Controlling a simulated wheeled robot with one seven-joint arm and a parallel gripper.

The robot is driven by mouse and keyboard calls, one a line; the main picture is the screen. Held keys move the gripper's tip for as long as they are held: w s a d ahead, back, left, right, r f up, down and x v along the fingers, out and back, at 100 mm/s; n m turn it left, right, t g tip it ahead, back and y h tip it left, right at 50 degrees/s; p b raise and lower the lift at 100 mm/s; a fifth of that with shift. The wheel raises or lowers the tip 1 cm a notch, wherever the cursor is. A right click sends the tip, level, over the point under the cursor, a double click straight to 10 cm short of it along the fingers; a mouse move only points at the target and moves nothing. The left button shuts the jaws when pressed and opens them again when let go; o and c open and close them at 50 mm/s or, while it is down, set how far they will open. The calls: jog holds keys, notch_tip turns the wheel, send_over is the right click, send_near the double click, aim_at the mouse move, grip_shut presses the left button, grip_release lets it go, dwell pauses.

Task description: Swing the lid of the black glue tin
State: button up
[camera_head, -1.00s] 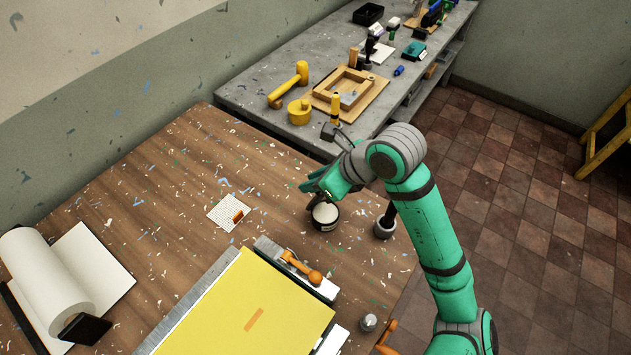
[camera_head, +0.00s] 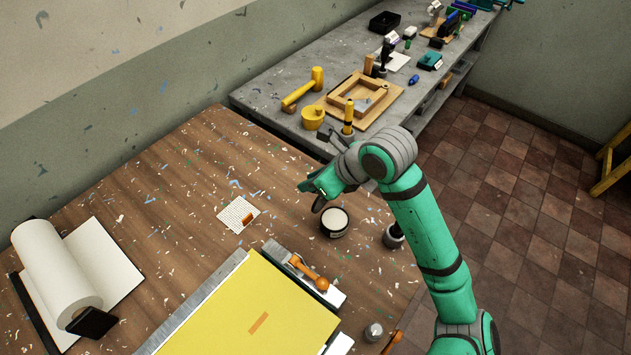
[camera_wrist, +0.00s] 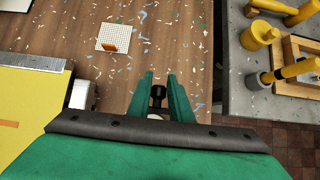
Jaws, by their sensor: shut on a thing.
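The black glue tin (camera_head: 335,224) stands on the wooden table in the head view, a short dark cylinder with a round white face showing on top. My gripper (camera_head: 316,193) is just above and to the left of the tin's rim. In the wrist view my two green fingers (camera_wrist: 160,80) are close on either side of a black knob (camera_wrist: 158,92), which looks like part of the tin's lid. A pale patch shows below the knob. Most of the lid is hidden by my gripper, so its exact angle cannot be told.
A grey pot with a dark handle (camera_head: 393,236) stands right of the tin. The yellow screen (camera_head: 250,315) with an orange-handled clamp lies in front. A white card (camera_head: 238,213) lies to the left. The grey bench (camera_head: 290,125) with a mallet and frame is behind.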

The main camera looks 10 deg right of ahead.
jog(key=shift+w+a, duration=0.1)
jog(key=shift+a, duration=0.1)
jog(key=shift+w+a+f, duration=0.2)
jog(key=shift+w+a, duration=0.05)
jog(key=shift+w, duration=0.1)
jog(key=o, duration=0.9)
jog(key=shift+s+d, duration=0.1)
jog(key=shift+d, duration=0.05)
jog(key=shift+s+d+r, duration=0.15)
jog(key=shift+r, duration=0.2)
jog(key=v, duration=1)
jog(key=shift+f, duration=0.1)
